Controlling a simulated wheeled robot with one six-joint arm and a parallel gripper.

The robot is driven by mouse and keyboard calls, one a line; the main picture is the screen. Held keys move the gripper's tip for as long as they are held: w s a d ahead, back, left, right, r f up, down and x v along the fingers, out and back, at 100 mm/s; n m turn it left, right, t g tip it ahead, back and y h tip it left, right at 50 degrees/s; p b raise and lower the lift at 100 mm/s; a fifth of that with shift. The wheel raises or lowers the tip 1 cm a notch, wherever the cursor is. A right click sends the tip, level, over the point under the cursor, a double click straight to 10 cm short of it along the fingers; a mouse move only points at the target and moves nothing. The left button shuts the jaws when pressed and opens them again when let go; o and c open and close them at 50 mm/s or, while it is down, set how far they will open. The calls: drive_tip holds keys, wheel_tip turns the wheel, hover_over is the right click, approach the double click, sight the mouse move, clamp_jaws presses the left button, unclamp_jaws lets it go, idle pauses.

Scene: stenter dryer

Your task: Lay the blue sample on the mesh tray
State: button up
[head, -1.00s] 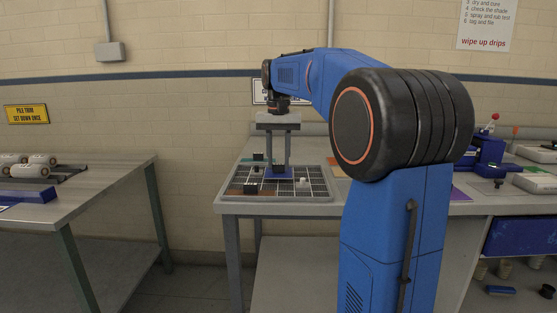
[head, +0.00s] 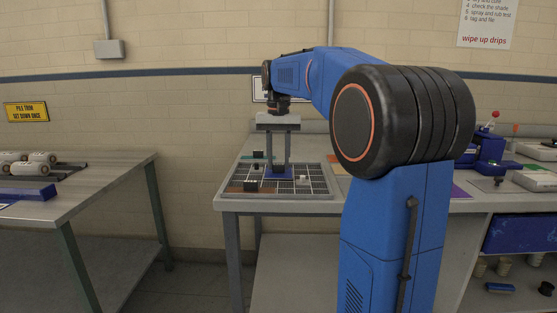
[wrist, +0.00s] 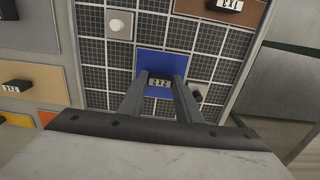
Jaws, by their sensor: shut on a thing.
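The blue sample (wrist: 172,63) is a flat blue square with a dark tag block marked 2X2 on top. The mesh tray (head: 318,183) is a dark grid in a grey frame on the bench, and it also shows in the wrist view (wrist: 210,36). My gripper (wrist: 160,80) points down over the tray with its fingers closed about the tag block. In the head view the blue sample (head: 265,175) is at the fingertips, low over the tray's middle. I cannot tell whether it touches the mesh.
A brown sample (wrist: 240,8) with a black block lies on the tray, and a white knob (wrist: 119,24) stands on it. Other coloured samples lie left of the tray in the wrist view, including a tan one (wrist: 35,82). A separate table (head: 95,185) stands at left.

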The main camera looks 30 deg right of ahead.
drive_tip(key=shift+f, duration=0.1)
drive_tip(key=o, duration=1.1)
drive_tip(key=shift+o, duration=0.2)
wheel_tip(320, 180, up, 17)
drive_tip(key=shift+r, duration=0.2)
idle(0.3)
drive_tip(key=s+a+f+n+t, duration=0.35)
drive_tip(key=s+a+f, duration=0.75)
drive_tip(key=s+f, duration=0.45)
drive_tip(key=s+a+f+n, duration=0.1)
drive_tip(key=s+a+f, duration=0.1)
drive_tip(key=s+f, duration=0.5)
drive_tip(key=s+a+f+n+t, duration=0.1)
drive_tip(key=s+f, duration=0.6)
drive_tip(key=f, duration=0.7)
drive_tip(key=shift+s+a+f+n, duration=0.2)
drive_tip(key=shift+s+a+n, duration=0.1)
drive_tip(key=shift+a+n, duration=0.45)
